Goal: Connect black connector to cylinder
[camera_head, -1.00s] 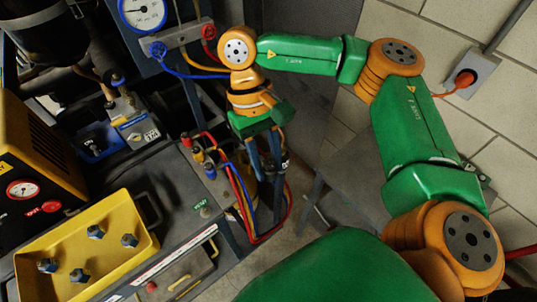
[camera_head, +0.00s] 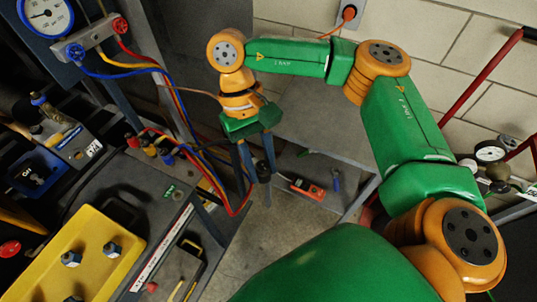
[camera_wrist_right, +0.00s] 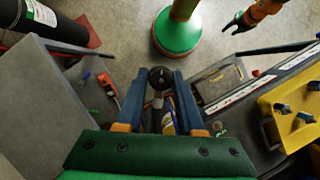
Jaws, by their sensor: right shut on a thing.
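My right gripper (camera_head: 262,172) hangs from the green and orange arm in the middle of the head view. It is shut on the black connector (camera_wrist_right: 160,77), which shows between the blue fingertips in the wrist view. The connector is small and partly hidden by a finger in the head view. A dark cylinder (camera_wrist_right: 45,15) with a white label and a red part is at the wrist view's upper left, apart from the gripper. I cannot tell if it is the task's cylinder. My left gripper (camera_wrist_right: 236,24) shows small at the wrist view's upper right; its opening is unclear.
A grey table (camera_head: 310,135) is behind the gripper, with an orange-red meter (camera_head: 308,188) on a lower level. Red, blue and yellow hoses (camera_head: 185,120) hang at the rack. A yellow tray (camera_head: 85,245) holds bolts. A gauge with valves (camera_head: 490,155) is at the right.

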